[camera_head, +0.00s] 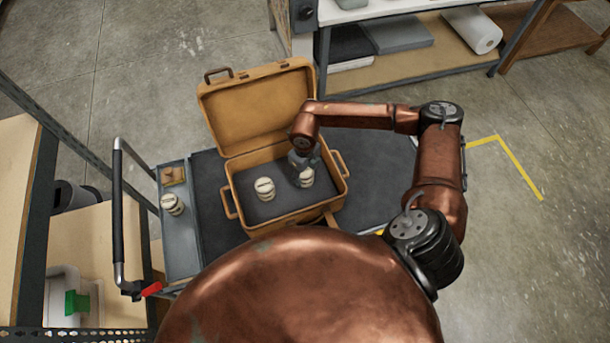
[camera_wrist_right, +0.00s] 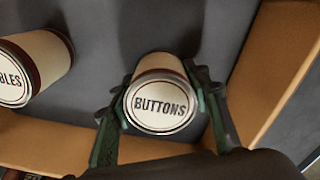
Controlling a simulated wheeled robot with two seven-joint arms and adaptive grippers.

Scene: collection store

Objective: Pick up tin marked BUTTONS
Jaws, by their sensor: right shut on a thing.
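The tin marked BUTTONS (camera_wrist_right: 162,104) is cream with a brown band and stands inside the open tan case. It also shows in the head view (camera_head: 307,178), at the right of the case floor, partly covered by my gripper. My right gripper (camera_head: 303,166) reaches down into the case from above. In the wrist view its two dark green fingers (camera_wrist_right: 163,112) are shut on the sides of the tin. My left gripper is in neither view.
A second cream tin (camera_head: 264,189), its label ending in "BLES" in the wrist view (camera_wrist_right: 36,66), stands left in the open case (camera_head: 238,203). Another tin (camera_head: 172,204) and a small wooden item (camera_head: 173,175) sit on the cart's left shelf. The case walls surround the gripper closely.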

